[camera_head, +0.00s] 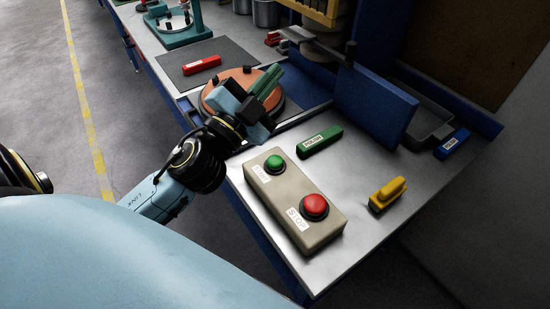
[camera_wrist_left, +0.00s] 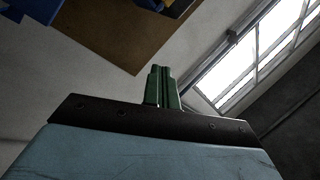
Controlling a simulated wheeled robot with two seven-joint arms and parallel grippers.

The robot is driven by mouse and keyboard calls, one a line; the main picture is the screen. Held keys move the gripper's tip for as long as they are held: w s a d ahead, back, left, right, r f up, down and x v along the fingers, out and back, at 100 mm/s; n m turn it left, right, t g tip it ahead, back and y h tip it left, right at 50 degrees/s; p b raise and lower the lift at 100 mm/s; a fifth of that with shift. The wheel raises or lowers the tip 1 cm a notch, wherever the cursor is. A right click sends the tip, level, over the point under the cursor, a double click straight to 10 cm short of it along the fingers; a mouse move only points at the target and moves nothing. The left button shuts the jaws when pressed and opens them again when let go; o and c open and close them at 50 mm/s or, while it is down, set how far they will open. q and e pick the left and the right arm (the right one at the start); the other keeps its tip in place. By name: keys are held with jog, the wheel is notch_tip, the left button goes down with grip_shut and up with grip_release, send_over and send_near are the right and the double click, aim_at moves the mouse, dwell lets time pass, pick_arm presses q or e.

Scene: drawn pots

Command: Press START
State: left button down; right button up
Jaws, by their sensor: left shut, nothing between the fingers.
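A beige button box (camera_head: 291,202) lies on the metal workbench. It carries a green button (camera_head: 275,164), the far one, with a label beside it too small to read surely. A red button (camera_head: 314,206) on its near end has a label reading STOP. My left gripper (camera_head: 268,84) is shut and empty, its green fingers together. In the head view it appears beyond the box, over the orange disc, and apart from the green button. The left wrist view shows the shut fingers (camera_wrist_left: 161,88) against wall and window, with no button in sight. My right gripper is not in view.
A green labelled block (camera_head: 320,141), a yellow block (camera_head: 387,194) and a blue block (camera_head: 452,144) lie on the bench. A blue upright panel (camera_head: 376,103) stands behind. An orange disc (camera_head: 228,92) and a red block (camera_head: 202,65) lie farther left.

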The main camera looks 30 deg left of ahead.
pick_arm(q)
jog(key=s+d+r+m+g+h, duration=0.1)
jog(key=d+r+m+g+h, duration=0.4)
jog(key=m+h, duration=0.7)
jog(key=m+g+y, duration=0.8)
jog(key=m+g, duration=0.2)
jog(key=m, duration=0.2)
send_over(270, 161)
notch_tip(270, 161, down, 14)
jog(key=shift+r, duration=0.2)
jog(key=shift+f, duration=0.1)
notch_tip(270, 161, down, 9)
jog(key=b, duration=0.7)
jog(key=shift+r, duration=0.2)
